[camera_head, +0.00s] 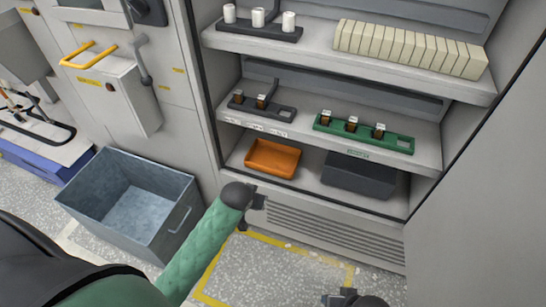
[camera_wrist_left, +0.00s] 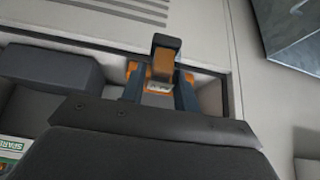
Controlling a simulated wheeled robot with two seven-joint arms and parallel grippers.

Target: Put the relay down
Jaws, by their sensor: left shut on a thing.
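My left gripper (camera_head: 256,208) is in front of the lower shelf, near the orange tray (camera_head: 272,158). In the left wrist view, its fingers (camera_wrist_left: 159,86) are shut on a relay (camera_wrist_left: 162,66) with an amber-brown body and a dark end. The orange tray shows partly behind the fingers. The held relay cannot be made out in the head view. My right gripper (camera_head: 350,299) is at the bottom edge of the head view, and its jaws are too small to read.
On the middle shelf, a dark rack (camera_head: 287,112) holds two relays and a green rack (camera_head: 400,142) holds three. A dark box (camera_head: 360,178) stands right of the orange tray. White bobbins and cream blocks (camera_head: 410,50) fill the top shelf. A metal bin (camera_head: 180,200) stands on the floor.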

